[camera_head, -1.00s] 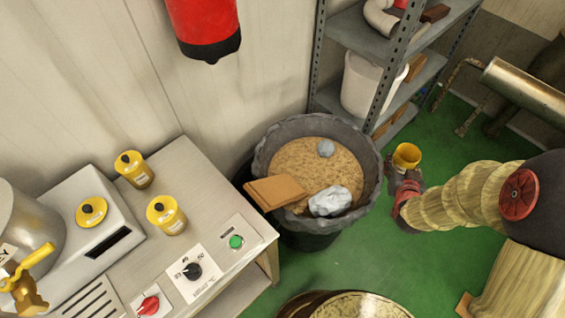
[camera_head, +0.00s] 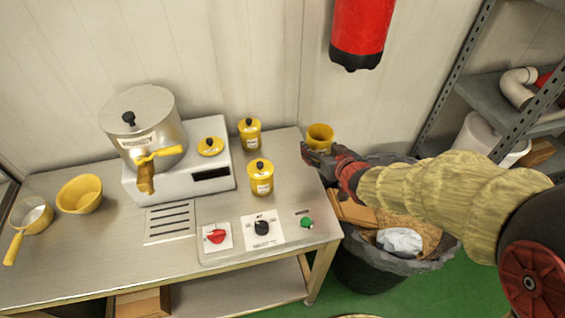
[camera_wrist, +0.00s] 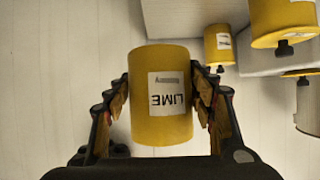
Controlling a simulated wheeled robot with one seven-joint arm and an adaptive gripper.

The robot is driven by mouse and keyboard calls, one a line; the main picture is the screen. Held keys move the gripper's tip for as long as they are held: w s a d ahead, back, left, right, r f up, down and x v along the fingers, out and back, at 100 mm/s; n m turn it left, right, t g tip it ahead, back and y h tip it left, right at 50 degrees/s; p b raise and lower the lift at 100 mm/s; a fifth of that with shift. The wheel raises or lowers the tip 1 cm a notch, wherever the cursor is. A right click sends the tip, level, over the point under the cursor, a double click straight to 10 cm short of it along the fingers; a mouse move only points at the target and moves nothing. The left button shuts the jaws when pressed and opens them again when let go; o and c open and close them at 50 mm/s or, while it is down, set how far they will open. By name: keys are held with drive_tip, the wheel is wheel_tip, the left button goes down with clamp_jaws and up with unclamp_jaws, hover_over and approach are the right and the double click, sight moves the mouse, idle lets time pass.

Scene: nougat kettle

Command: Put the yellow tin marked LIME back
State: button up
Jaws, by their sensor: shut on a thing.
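The yellow tin marked LIME (camera_wrist: 160,118) is between the fingers of my gripper (camera_wrist: 161,88), which is shut on its sides. The label reads upside down in the wrist view. In the head view the tin (camera_head: 320,134) looks open at the top, with no lid on it. There my gripper (camera_head: 336,160) holds it near the wall, just beyond the right back end of the steel table (camera_head: 100,240). Two lidded yellow tins stand on the table, one at the back (camera_head: 250,133) and one nearer (camera_head: 261,180). A yellow lid with a black knob (camera_head: 210,147) lies on the white scale (camera_head: 180,180).
A pot marked HONEY (camera_head: 120,115) stands on the scale's left. A yellow bowl (camera_head: 80,194) and yellow-handled pan (camera_head: 30,215) are farther left. A lined bin (camera_head: 370,270) is under my arm. A red hanging cylinder (camera_head: 360,35) and shelf (camera_head: 490,90) are behind.

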drive_tip(key=s+a+r+n+y, duration=0.1)
drive_tip(key=s+a+r+n, duration=0.1)
drive_tip(key=a+r, duration=0.1)
drive_tip(key=g+b, duration=0.1)
drive_tip(key=b, duration=0.6)
hover_over(287, 160)
drive_tip(key=shift+y, duration=0.4)
drive_tip(key=f, duration=0.7)
drive_tip(key=s+f, duration=0.1)
drive_tip(key=f, duration=0.2)
drive_tip(key=shift+d+f, duration=0.2)
drive_tip(key=shift+f, duration=0.15)
drive_tip(key=shift+w+f, duration=0.15)
drive_tip(key=shift+w, duration=0.05)
drive_tip(key=shift+w+a+f+b, duration=0.15)
drive_tip(key=shift+f+b, duration=0.4)
drive_tip(key=shift+f, duration=0.35)
drive_tip(key=shift+w+f+b, duration=0.1)
drive_tip(key=shift+f+b, duration=0.4)
drive_tip(key=shift+f, duration=0.35)
drive_tip(key=shift+f, duration=0.2)
drive_tip(key=o, duration=1.5)
